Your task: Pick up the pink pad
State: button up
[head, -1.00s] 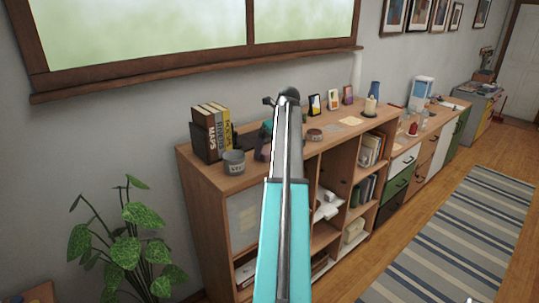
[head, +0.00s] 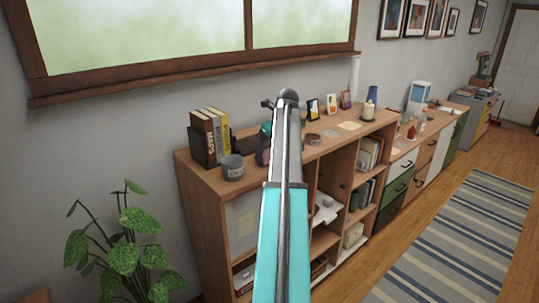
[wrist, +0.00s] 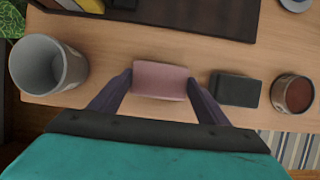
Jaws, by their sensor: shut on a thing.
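The pink pad (wrist: 161,80) is a small pale pink block with rounded edges, in the middle of the wrist view. My gripper (wrist: 160,86) is shut on it, with one dark finger against its left end and the other against its right end. The pad appears over the wooden cabinet top (wrist: 190,52); I cannot tell whether it touches the wood. In the head view my arm hides the pad and my fingers are mostly hidden too.
A grey cup (wrist: 48,64) stands left of my fingers. A dark block (wrist: 235,90) is close to the right finger, with a round tin (wrist: 292,93) beyond it. A dark tray (wrist: 200,16) lies behind. Books (head: 210,137) stand at the cabinet's left end.

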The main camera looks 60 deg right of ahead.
jog(key=shift+r+b, duration=0.45)
jog(key=shift+r, duration=0.2)
jog(key=shift+r+b, duration=0.35)
jog(key=shift+r, duration=0.15)
jog(key=s+d+r+b, duration=0.2)
jog(key=s+b, duration=0.3)
jog(key=s, duration=1)
jog(key=shift+s+d, duration=0.35)
jog(key=shift+d, duration=0.05)
